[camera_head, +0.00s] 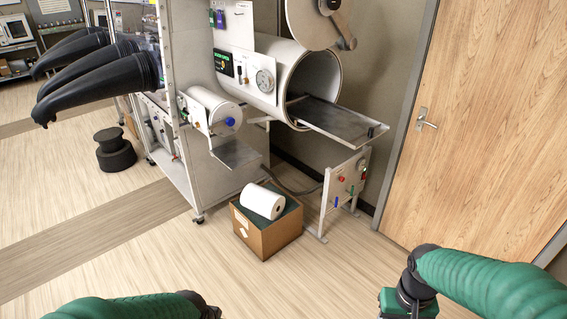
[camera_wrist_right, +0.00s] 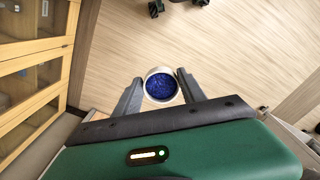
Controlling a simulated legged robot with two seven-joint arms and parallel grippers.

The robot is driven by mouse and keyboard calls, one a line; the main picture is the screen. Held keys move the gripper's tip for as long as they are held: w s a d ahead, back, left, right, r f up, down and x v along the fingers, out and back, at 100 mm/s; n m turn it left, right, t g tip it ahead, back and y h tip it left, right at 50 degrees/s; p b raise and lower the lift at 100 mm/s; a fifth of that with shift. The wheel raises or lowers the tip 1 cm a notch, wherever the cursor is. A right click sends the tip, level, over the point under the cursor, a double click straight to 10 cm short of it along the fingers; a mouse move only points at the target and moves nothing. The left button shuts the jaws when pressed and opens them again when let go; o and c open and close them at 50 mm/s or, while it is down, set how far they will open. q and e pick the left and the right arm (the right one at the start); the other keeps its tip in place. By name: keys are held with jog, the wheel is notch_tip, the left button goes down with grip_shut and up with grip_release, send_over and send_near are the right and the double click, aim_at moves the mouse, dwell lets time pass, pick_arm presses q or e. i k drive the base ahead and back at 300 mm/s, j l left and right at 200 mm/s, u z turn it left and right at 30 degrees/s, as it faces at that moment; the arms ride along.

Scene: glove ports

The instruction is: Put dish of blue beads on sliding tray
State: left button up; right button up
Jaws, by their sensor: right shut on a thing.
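The dish of blue beads (camera_wrist_right: 160,86) is a small round pale dish, seen from above in the right wrist view. My right gripper (camera_wrist_right: 160,88) is shut on it, one finger on each side. The head view shows only my right arm's green sleeve and dark wrist at the lower right; the dish is out of sight there. The sliding tray (camera_head: 340,121) is a grey metal tray extending from the open mouth of the large white cylinder (camera_head: 318,75). It looks empty. My left arm's green sleeve shows at the bottom left of the head view; its fingers are not visible.
A cardboard box (camera_head: 268,236) with a white roll on it stands on the floor below. A panel stand (camera_head: 345,190) with coloured valves is under the tray. A wooden door (camera_head: 490,120) is at the right. Black gloves (camera_head: 100,85) stick out at the left. The front floor is clear.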

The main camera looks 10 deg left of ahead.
aim_at(343, 123)
jog(key=i+l+u, duration=0.75)
jog(key=l, duration=0.15)
jog(key=l+u, duration=0.25)
jog(key=i+l+u, duration=0.25)
jog(key=l, duration=0.3)
jog(key=l+u, duration=0.3)
jog(key=l, duration=0.1)
